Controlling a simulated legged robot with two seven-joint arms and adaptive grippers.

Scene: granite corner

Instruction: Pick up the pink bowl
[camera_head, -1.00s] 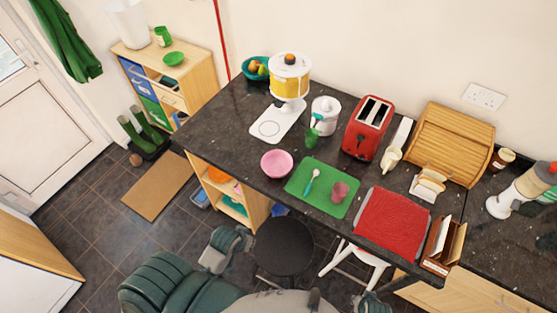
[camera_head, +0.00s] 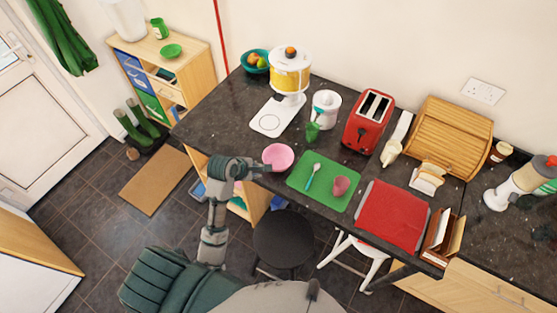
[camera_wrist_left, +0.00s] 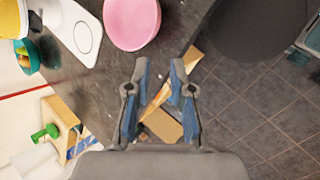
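The pink bowl (camera_head: 278,157) sits upright near the front edge of the dark granite counter, left of the green mat. In the left wrist view the pink bowl (camera_wrist_left: 132,22) is at the top, beyond the fingertips. My left gripper (camera_head: 262,167) is close to the bowl's left side in the head view. In the left wrist view my left gripper (camera_wrist_left: 160,66) has its two fingers apart with nothing between them. Whether a fingertip touches the bowl cannot be told. My right gripper is not in view.
A green mat (camera_head: 301,186) with a spoon (camera_head: 313,175) and pink cup (camera_head: 340,186) lies right of the bowl. A white scale-like base (camera_head: 270,122) stands behind it. A black stool (camera_head: 283,240) is below the counter edge.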

